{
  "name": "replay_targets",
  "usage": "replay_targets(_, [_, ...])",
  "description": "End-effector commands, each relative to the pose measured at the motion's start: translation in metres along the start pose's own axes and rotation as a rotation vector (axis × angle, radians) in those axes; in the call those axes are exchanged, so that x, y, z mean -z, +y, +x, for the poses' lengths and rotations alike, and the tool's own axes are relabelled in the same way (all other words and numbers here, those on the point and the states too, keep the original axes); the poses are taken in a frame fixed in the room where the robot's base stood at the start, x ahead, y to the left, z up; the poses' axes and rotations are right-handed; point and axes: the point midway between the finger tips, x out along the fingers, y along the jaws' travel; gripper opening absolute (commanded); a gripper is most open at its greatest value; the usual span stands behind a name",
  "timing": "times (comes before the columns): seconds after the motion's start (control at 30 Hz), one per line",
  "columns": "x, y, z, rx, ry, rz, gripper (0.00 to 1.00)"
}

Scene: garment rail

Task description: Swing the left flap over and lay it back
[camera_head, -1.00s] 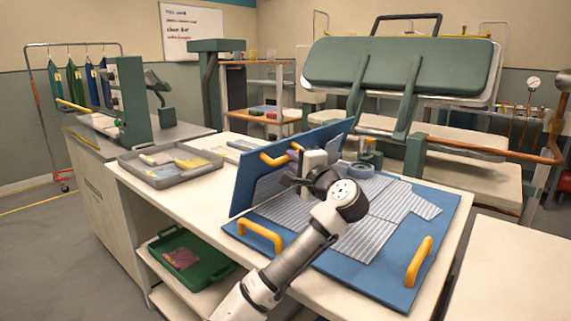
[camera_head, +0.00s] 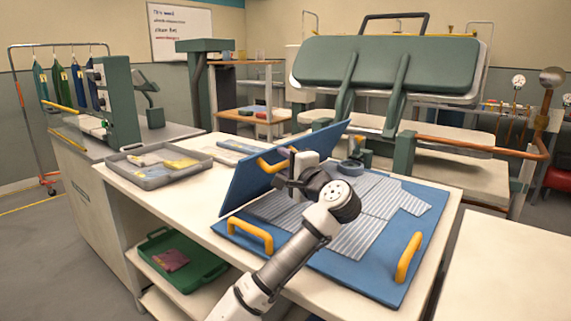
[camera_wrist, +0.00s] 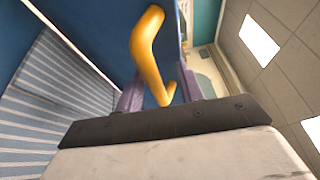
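The blue folding board (camera_head: 385,275) lies on the white table with a grey striped garment (camera_head: 365,225) spread on it. Its left flap (camera_head: 245,185) stands raised at a steep tilt, with a yellow handle (camera_head: 272,162) near its top edge. My gripper (camera_head: 292,170) is at this handle, on the flap's garment side. In the wrist view, the yellow handle (camera_wrist: 146,50) passes between the two purple fingers (camera_wrist: 163,95), which are spread with gaps beside it. The blue flap panel (camera_wrist: 95,35) and the striped garment (camera_wrist: 50,95) show at the left there.
Other yellow handles are on the board's front left (camera_head: 248,236) and right (camera_head: 408,257). A grey tray (camera_head: 150,180) sits left of the flap. A green press (camera_head: 385,65) stands behind the table.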

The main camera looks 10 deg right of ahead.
Motion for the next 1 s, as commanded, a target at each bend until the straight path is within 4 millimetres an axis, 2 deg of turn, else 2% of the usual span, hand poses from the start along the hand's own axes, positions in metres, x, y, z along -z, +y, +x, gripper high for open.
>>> replay_targets(0.17, [0.001, 0.0, -0.005, 0.002, 0.002, -0.001, 0.38])
replay_targets(0.27, [0.001, 0.0, -0.016, 0.002, 0.004, -0.001, 0.38])
replay_targets(0.7, [0.001, 0.001, -0.111, 0.001, 0.003, -0.002, 0.38])
replay_targets(0.83, [0.001, 0.0, -0.128, 0.002, 0.002, -0.001, 0.38])
replay_targets(1.0, [0.0, 0.0, -0.138, 0.0, 0.001, 0.0, 0.38])
